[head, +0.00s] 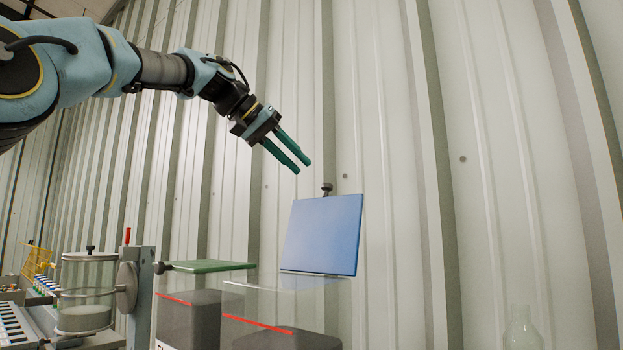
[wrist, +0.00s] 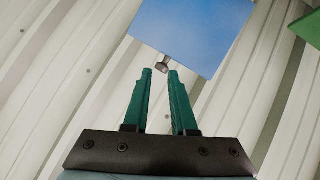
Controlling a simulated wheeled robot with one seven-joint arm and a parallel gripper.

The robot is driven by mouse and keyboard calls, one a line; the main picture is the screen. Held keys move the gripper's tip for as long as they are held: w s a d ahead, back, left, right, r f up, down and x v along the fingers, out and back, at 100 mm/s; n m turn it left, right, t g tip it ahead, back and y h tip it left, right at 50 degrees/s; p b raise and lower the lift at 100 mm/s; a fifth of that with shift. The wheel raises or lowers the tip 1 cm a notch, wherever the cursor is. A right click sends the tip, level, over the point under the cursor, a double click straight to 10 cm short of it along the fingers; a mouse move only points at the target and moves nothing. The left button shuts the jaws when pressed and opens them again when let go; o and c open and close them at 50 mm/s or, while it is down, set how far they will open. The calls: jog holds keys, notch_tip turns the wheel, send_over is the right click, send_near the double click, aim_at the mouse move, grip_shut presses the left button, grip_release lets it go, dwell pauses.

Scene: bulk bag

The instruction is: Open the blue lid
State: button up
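The blue lid (head: 323,234) stands tilted up, close to vertical, at the back edge of a clear container (head: 270,292). A dark knob (head: 327,188) shows at the lid's top edge. My gripper (head: 303,162) is above and to the left of the knob in the head view, with its green fingers apart and nothing between them. In the wrist view the lid (wrist: 190,32) fills the top middle. The knob (wrist: 162,66) shows just beyond the fingertips (wrist: 160,72), and I cannot tell whether they touch it.
A green lid (head: 208,266) lies flat over a neighbouring container with dark contents (head: 188,318). A glass cylinder (head: 86,290) on a grey stand is to the left. A ribbed metal wall (head: 400,150) is close behind. A clear bottle (head: 522,330) is at lower right.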

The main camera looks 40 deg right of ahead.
jog(key=w+d+f+n+g, duration=0.1)
jog(key=f+g, duration=0.1)
jog(key=w+d+f+n+g+h, duration=0.1)
jog(key=w+n, duration=0.1)
jog(key=shift+w+d+f+g+b, duration=0.2)
jog(key=shift+w+f+g+b, duration=0.05)
jog(key=shift+f+g+b, duration=0.15)
jog(key=c, duration=0.3)
jog(key=w+n+g+h, duration=0.1)
jog(key=w+n+g, duration=0.1)
jog(key=w+n+h, duration=0.1)
jog(key=w, duration=0.1)
jog(key=shift+a+f+n+g+h+b, duration=0.2)
jog(key=shift+a+n+g+h+b, duration=0.1)
jog(key=shift+n+g+b, duration=0.1)
grip_shut()
jog(key=r+p+x, duration=0.1)
jog(key=p+x, duration=0.3)
jog(key=x, duration=0.5)
jog(key=shift+d+n+g+h, duration=0.3)
jog(key=shift+n, duration=0.1)
jog(key=shift+f, duration=0.15)
